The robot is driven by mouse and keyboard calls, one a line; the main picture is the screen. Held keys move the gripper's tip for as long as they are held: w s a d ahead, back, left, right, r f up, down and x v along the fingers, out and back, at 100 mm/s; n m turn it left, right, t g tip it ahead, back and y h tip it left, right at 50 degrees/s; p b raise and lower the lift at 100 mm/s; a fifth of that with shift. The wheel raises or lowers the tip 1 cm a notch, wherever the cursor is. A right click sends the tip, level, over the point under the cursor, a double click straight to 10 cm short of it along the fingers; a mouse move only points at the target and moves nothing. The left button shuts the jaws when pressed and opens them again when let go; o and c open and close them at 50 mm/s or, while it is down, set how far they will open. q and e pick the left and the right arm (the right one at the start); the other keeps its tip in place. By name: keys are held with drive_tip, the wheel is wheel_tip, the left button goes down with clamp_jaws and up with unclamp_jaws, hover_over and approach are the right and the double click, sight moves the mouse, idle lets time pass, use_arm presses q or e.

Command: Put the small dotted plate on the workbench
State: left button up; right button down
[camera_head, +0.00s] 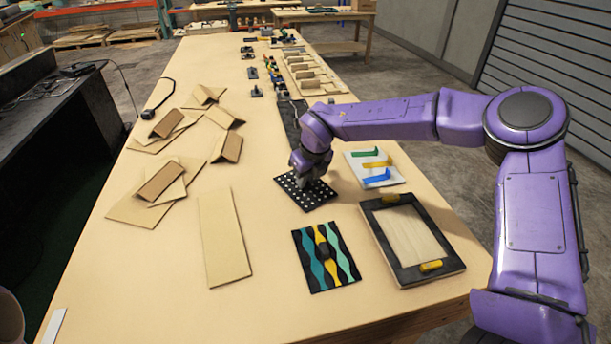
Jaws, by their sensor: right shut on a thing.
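The small dotted plate (308,197) is black with rows of white dots. It lies at the middle of the workbench (170,270), or very close above its top; I cannot tell which. My right gripper (304,181) is over the plate's upper part, pointing down, and is shut on it. The fingertips are partly hidden by the wrist. My left gripper is not in view.
A wavy-striped panel (342,268), a black-framed board (378,222) and a white board with coloured strips (390,176) lie to the right. A flat tan board (223,232) and folded cardboard pieces (130,209) lie left.

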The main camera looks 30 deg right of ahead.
sight(313, 194)
drive_tip(key=c, duration=1.1)
unclamp_jaws()
drive_tip(key=shift+f, duration=0.1)
drive_tip(key=shift+r, duration=0.3)
drive_tip(key=b+v, duration=0.1)
drive_tip(key=v, duration=1)
drive_tip(key=shift+r+b, duration=0.3)
drive_tip(key=shift+r, duration=0.05)
drive_tip(key=shift+s, duration=0.15)
